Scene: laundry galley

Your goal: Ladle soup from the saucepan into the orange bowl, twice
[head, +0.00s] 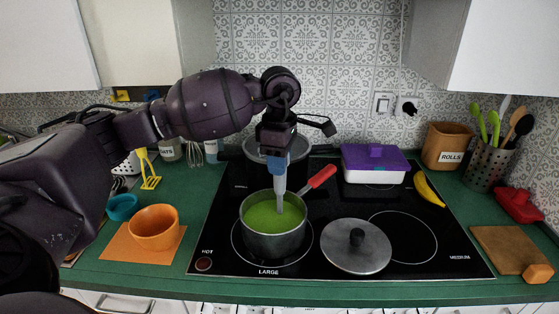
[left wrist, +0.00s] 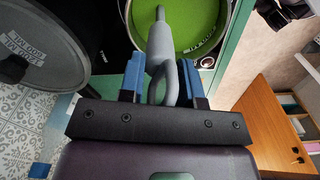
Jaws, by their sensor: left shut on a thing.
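The saucepan (head: 272,240) stands on the front left ring of the hob, its red handle pointing back right. Green soup (head: 258,216) fills much of it, and the soup also shows in the left wrist view (left wrist: 200,14). My left gripper (head: 274,166) is above the pan, its blue fingers shut on the grey ladle (head: 281,192). The ladle hangs upright with its lower end in the soup, so its cup is hidden. The orange bowl (head: 154,230) stands left of the hob and looks empty. My right gripper is out of view.
The bowl is on an orange mat (head: 118,247), with a teal bowl (head: 122,207) behind it. A lid (head: 356,247) lies right of the saucepan. A dark pot (head: 240,172) stands behind. A purple-lidded box (head: 374,164) and a banana (head: 428,189) are further right.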

